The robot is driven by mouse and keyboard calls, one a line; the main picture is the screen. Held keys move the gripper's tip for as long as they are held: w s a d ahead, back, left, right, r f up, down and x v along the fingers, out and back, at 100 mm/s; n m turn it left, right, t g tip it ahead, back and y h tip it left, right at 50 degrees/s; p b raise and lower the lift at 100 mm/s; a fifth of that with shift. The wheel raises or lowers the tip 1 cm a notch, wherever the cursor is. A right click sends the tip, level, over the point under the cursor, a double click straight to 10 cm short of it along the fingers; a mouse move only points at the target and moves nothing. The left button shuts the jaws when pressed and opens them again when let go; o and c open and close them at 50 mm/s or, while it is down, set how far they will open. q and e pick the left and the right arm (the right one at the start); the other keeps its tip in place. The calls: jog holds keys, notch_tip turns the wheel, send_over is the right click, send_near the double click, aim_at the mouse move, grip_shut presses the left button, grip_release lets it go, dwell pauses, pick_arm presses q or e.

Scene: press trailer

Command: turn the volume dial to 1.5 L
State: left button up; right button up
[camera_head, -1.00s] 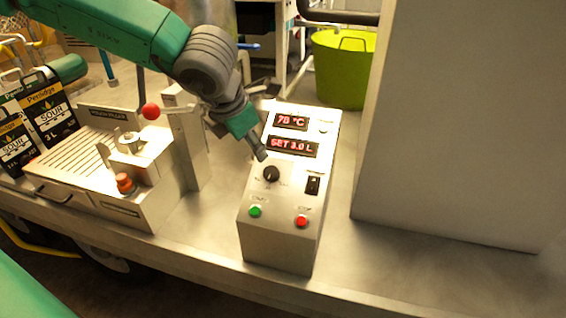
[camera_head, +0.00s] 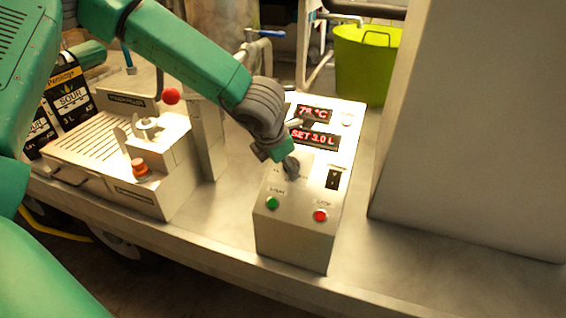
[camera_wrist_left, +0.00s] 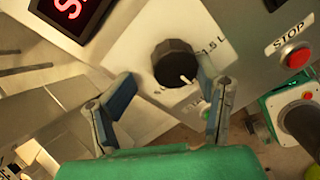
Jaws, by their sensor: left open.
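The black volume dial (camera_wrist_left: 174,62) sits on a white plate on the control box (camera_head: 292,236). Its white pointer mark faces lower right in the left wrist view, and a "1.5 L" label shows to its right. In the head view my gripper mostly hides the dial. The lower red display (camera_head: 314,136) reads "SET 3.0 L". My left gripper (camera_head: 290,166) is over the dial. In the left wrist view the left gripper (camera_wrist_left: 163,75) is open, with one finger on each side of the dial; I cannot tell whether they touch it. My right gripper is not in view.
A green start button (camera_head: 272,203), a red stop button (camera_head: 320,216) and a black rocker switch (camera_head: 333,179) sit near the dial. The pouch filler (camera_head: 118,170) stands left. A large grey block (camera_head: 480,130) stands right, with bare counter between it and the box.

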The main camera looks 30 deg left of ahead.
pick_arm(q)
jog(key=shift+d+r, duration=0.2)
jog(key=shift+d, duration=0.35)
jog(key=shift+d+r, duration=0.2)
jog(key=shift+d, duration=0.3)
jog(key=c, duration=1.1)
jog(key=shift+d+r, duration=0.1)
jog(key=shift+d, duration=0.15)
jog(key=shift+c, duration=0.2)
jog(key=shift+a+f, duration=0.2)
jog(key=shift+a, duration=0.35)
jog(key=shift+d, duration=0.2)
jog(key=shift+s+a+f, duration=0.1)
jog(key=shift+s+f, duration=0.05)
jog(key=shift+f, duration=0.05)
jog(key=o, duration=1.1)
jog(key=shift+o, duration=0.2)
jog(key=shift+r, duration=0.1)
jog(key=shift+a+r, duration=0.1)
